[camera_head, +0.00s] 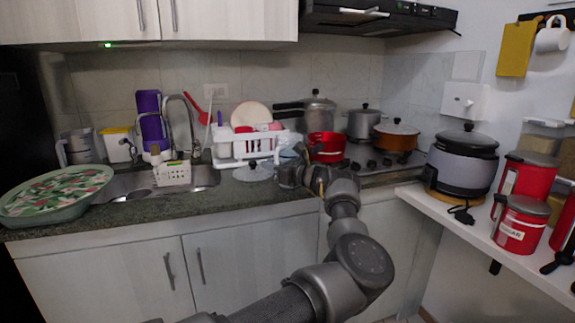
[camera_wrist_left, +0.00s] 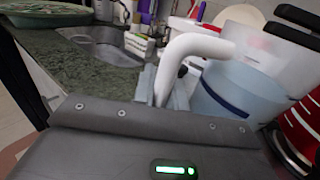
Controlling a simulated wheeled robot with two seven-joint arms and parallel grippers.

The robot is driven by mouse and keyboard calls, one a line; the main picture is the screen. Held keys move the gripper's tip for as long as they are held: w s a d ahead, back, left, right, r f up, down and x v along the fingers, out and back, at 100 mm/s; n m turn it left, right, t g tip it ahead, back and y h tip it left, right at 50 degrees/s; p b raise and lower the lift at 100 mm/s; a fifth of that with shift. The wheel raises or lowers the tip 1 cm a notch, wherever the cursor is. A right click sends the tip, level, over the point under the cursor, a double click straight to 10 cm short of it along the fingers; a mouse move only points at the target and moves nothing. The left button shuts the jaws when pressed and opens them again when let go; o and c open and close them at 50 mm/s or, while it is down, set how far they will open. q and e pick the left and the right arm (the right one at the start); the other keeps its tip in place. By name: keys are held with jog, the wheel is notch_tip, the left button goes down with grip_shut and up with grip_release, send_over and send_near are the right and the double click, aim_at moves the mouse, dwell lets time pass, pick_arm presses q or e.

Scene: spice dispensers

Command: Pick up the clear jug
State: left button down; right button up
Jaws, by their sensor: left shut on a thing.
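The clear jug (camera_wrist_left: 235,92) is bluish and see-through with a thick white handle (camera_wrist_left: 195,46), and it fills the middle right of the left wrist view. In the head view a small part of the jug (camera_head: 288,156) shows behind my left gripper (camera_head: 293,172), at the counter's front between the dish rack and the red pot. In the left wrist view my left gripper (camera_wrist_left: 168,88) is shut on the jug's handle. The fingers largely hide the lower handle. I cannot tell whether the jug's base touches the counter. My right gripper is not in view.
A white dish rack (camera_head: 224,152) and a glass lid (camera_head: 254,173) are left of the jug. A red pot (camera_head: 327,147) is close on its right, with the stove (camera_head: 372,162) beyond. A greyish measuring jug (camera_head: 80,147) stands far left, behind a patterned tray (camera_head: 55,190).

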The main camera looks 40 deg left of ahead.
pick_arm(q)
jog(key=shift+r, duration=0.1)
jog(key=shift+r, duration=0.15)
notch_tip(320, 180, up, 10)
jog(key=shift+f, duration=0.2)
dwell(1.1)
jog(key=shift+a, duration=0.15)
